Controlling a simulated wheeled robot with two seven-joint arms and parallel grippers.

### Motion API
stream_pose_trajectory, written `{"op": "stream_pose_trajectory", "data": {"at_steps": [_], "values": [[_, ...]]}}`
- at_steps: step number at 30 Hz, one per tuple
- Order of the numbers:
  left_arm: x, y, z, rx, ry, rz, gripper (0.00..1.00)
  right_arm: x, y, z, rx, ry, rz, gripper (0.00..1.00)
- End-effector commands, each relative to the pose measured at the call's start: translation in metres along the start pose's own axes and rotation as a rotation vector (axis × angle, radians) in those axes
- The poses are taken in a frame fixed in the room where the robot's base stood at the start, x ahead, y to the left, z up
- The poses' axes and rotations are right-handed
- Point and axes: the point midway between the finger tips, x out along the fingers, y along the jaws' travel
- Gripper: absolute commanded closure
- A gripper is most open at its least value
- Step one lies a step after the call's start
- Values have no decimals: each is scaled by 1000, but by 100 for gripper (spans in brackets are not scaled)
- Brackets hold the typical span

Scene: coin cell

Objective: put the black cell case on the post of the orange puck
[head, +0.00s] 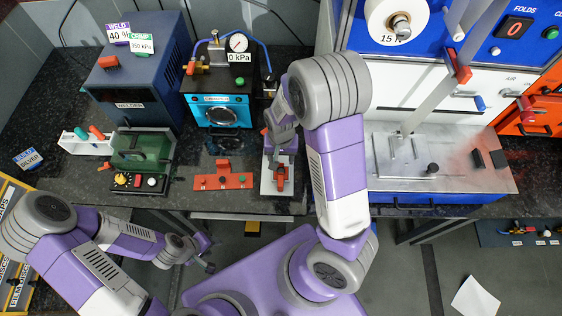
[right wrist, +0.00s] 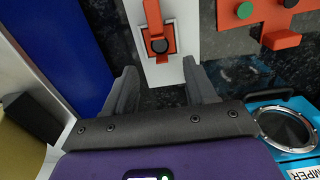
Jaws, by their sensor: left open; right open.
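In the right wrist view, an orange-red piece (right wrist: 157,30) lies on a white plate (right wrist: 182,72). A small black round-ended part (right wrist: 160,46) sits on it; I cannot tell whether this is the case, or whether the orange piece is the puck with its post. The orange piece also shows in the head view (head: 280,176). My right gripper (right wrist: 160,84) is open, its fingers apart on either side of the white plate in the picture, with nothing between them. My left gripper (head: 209,256) is open and empty, low in front of the bench.
A red block (head: 222,181) with several small parts lies left of the white plate. A blue machine with a round window (head: 222,116) stands behind it. A green device with knobs (head: 140,165) is further left. A metal-topped station (head: 450,165) stands right.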

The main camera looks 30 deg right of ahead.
Motion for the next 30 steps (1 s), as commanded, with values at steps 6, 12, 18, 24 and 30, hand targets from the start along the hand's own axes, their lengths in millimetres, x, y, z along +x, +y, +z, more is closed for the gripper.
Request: {"op": "stream_pose_trajectory", "data": {"at_steps": [6,12,18,24,30], "values": [[-11,4,0,0,0,0,57,-36,0,0,0,2,-2,44],[-12,4,0,0,0,0,57,-44,0,0,0,-1,0,44],[-12,4,0,0,0,0,57,-44,0,0,0,-1,0,44],[-12,4,0,0,0,0,57,-44,0,0,0,-1,0,44],[-18,7,1,0,0,0,57,-50,0,0,0,-1,0,44]]}}
